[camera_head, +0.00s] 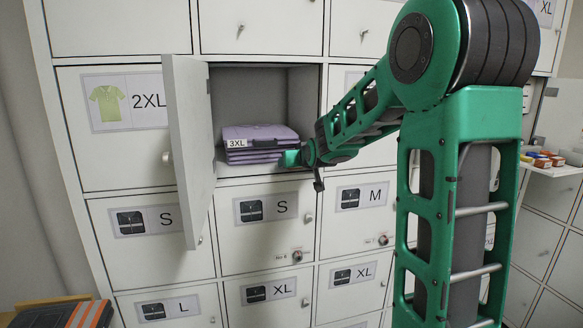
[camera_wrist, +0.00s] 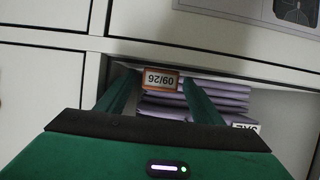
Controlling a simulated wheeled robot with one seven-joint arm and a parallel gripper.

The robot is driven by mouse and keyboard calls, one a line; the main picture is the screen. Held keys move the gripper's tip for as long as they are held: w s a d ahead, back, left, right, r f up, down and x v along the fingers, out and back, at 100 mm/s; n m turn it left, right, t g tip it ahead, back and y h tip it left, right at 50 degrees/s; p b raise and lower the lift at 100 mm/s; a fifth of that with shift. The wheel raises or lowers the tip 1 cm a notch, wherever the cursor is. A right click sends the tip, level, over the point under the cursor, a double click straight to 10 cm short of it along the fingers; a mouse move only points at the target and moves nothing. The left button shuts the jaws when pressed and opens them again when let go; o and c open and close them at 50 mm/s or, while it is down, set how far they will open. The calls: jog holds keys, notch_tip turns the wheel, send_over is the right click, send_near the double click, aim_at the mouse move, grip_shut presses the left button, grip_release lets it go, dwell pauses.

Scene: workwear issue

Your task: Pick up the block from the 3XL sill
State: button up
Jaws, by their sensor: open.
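The block (camera_wrist: 162,80), orange-edged with "09/26" upside down on its pale face, shows in the wrist view at the sill of the open compartment. My gripper (camera_wrist: 156,78) is open, with one finger on each side of the block. I cannot tell whether the fingers touch it. In the head view my gripper (camera_head: 289,158) is at the right front of the compartment, and the block is hidden there. A 3XL tag (camera_head: 236,143) sits at the front of purple folded clothes (camera_head: 262,137); it also shows in the wrist view (camera_wrist: 246,127).
The compartment's door (camera_head: 187,145) stands open on the left. Closed lockers surround it, with S (camera_head: 265,207) below and 2XL (camera_head: 125,98) to the left. Several small coloured blocks (camera_head: 542,158) lie on a shelf at far right. An orange-striped item (camera_head: 90,314) is at lower left.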

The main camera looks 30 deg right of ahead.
jog(key=c, duration=1.1)
jog(key=shift+r, duration=0.1)
